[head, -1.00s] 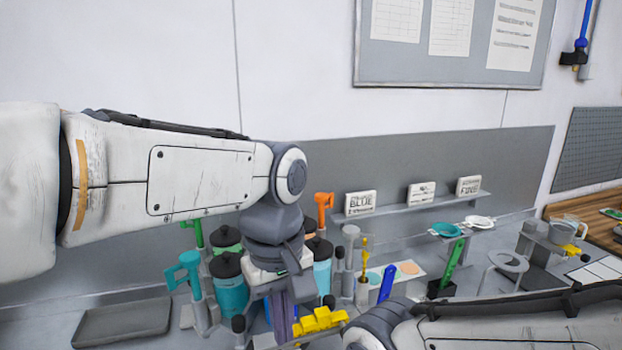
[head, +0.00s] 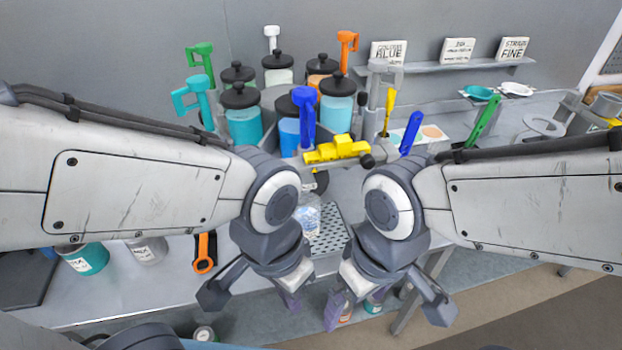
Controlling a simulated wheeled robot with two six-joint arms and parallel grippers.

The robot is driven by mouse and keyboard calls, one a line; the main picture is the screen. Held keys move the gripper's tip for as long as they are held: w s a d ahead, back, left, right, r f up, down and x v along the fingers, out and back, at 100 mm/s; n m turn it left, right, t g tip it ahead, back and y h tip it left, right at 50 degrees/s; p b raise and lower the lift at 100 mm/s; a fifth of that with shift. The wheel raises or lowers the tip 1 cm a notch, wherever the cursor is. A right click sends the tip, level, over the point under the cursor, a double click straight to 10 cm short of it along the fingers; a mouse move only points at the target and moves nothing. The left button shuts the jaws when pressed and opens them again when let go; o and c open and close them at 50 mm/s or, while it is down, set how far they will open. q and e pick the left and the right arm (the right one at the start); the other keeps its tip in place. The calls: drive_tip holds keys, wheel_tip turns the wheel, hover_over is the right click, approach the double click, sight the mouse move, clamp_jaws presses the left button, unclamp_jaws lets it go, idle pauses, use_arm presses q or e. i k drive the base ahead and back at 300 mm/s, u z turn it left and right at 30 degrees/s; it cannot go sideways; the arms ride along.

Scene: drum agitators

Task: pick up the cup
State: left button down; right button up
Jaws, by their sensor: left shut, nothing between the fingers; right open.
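A clear cup-like container (head: 311,222) with pale, bluish contents stands by the perforated grate (head: 329,236) at the middle of the bench. My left wrist partly hides it, so its full shape is unclear. My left gripper (head: 292,303) points down in front of it, at the bench's front edge, shut and empty. My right gripper (head: 334,314) hangs close to its right, also pointing down, open and empty.
Several black-lidded jars (head: 243,122) with coloured handles stand behind, with a yellow fitting (head: 336,150) in front of them. Signs stand on a shelf (head: 460,66).

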sight(308, 211)
drive_tip(key=z, duration=2.2)
drive_tip(key=k, duration=1.05)
drive_tip(key=u, duration=2.55)
drive_tip(key=i, duration=0.2)
drive_tip(key=u, duration=0.1)
